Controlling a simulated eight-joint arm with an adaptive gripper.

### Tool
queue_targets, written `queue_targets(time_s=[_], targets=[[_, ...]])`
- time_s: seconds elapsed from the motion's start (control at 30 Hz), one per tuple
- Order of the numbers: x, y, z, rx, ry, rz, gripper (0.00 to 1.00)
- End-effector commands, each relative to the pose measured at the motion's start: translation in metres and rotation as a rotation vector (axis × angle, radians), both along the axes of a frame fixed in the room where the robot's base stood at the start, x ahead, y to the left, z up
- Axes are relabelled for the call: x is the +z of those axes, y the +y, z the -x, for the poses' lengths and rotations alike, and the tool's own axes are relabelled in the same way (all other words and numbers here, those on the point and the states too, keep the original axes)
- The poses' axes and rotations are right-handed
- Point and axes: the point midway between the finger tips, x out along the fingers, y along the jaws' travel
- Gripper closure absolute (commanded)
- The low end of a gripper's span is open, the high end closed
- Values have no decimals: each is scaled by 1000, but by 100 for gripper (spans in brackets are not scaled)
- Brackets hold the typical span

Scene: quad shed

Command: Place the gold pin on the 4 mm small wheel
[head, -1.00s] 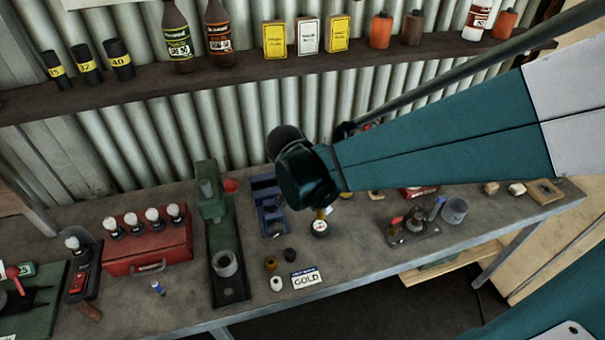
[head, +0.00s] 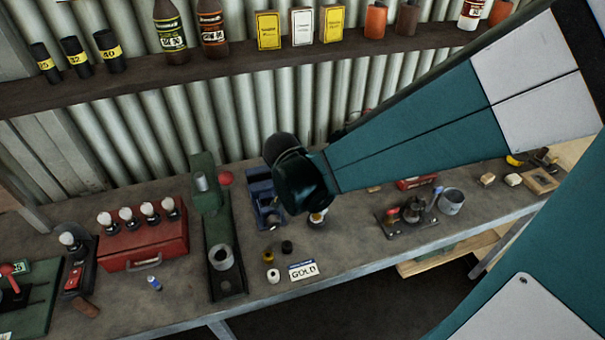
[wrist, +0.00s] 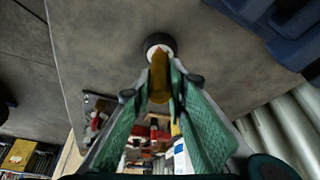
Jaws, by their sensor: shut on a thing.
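The gold pin (wrist: 158,82) is held between the green fingertips of my gripper (wrist: 163,92) in the wrist view. A small dark-rimmed wheel with a white face (wrist: 158,44) stands just beyond the pin's tip. The tip overlaps the wheel's near edge in this view; I cannot tell whether they touch. In the head view my gripper (head: 303,185) hangs low over the bench, and its fingers and the pin are mostly hidden. The wheel (head: 317,218) shows just below it. No size mark on the wheel can be read.
A blue block fixture (head: 262,190) is close to the left of my gripper. A green press (head: 215,235) stands further left, beside a red box (head: 145,240). A GOLD card (head: 303,271) and several small pieces lie in front. A metal tray with parts (head: 408,222) is to the right.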

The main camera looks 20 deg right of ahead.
Motion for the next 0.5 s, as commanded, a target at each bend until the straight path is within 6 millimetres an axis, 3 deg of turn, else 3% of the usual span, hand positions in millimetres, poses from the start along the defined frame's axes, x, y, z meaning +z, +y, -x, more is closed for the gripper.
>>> queue_targets(time_s=[0.17, 0.2, 0.3, 0.5], targets=[[-4, 0, 0, 0, 0, 0, 100], [-3, 0, 0, 0, 0, 0, 80], [-3, 0, 0, 0, 0, 0, 69], [-3, 0, 0, 0, 0, 0, 69]])
